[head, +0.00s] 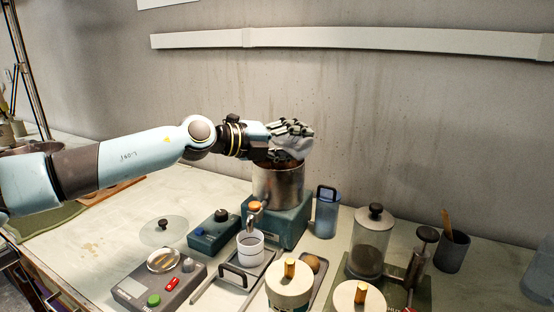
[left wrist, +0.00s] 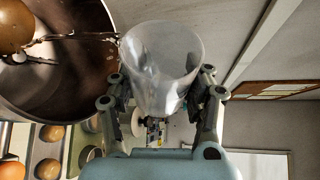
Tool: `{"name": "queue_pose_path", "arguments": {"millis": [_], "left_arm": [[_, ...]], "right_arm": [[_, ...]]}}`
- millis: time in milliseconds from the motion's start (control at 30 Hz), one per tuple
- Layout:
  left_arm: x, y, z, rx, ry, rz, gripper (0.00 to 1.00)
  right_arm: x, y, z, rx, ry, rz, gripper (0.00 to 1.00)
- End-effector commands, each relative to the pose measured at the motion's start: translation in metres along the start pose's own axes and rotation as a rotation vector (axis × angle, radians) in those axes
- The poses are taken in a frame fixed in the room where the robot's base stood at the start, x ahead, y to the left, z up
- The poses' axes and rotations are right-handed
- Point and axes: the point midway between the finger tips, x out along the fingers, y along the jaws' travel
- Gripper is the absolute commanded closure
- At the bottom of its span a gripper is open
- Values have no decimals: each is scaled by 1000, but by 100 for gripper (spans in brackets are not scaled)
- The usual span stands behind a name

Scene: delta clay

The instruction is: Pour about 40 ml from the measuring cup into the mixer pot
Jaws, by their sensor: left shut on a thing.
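The mixer pot (head: 278,186) is a metal pot on a teal base (head: 290,226). My left gripper (head: 291,141) is above its mouth. In the left wrist view, my left gripper (left wrist: 163,100) is shut on the clear measuring cup (left wrist: 160,65), one finger on each side. The cup is tilted with its lip at the pot's rim. A thin clear stream (left wrist: 85,37) runs from the lip into the pot, whose dark inside (left wrist: 75,75) shows there. The level in the cup is not readable. In the head view, the gripper largely hides the cup. My right gripper is not in view.
A white cup (head: 250,248) stands under the pot's spout. A blue jug (head: 327,213) stands close right of the base, a teal control box (head: 214,232) left of it. Lidded jars (head: 289,288) and a glass canister (head: 371,245) crowd the front right. The wall is close behind.

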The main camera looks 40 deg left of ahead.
Motion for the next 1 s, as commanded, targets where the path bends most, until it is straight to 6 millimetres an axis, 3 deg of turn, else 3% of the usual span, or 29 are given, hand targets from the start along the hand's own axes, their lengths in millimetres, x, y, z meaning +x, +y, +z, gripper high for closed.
{"name": "queue_pose_path", "arguments": {"millis": [1000], "left_arm": [[14, -12, -9, -112, 16, -48, 83]], "right_arm": [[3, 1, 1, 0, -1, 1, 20]]}}
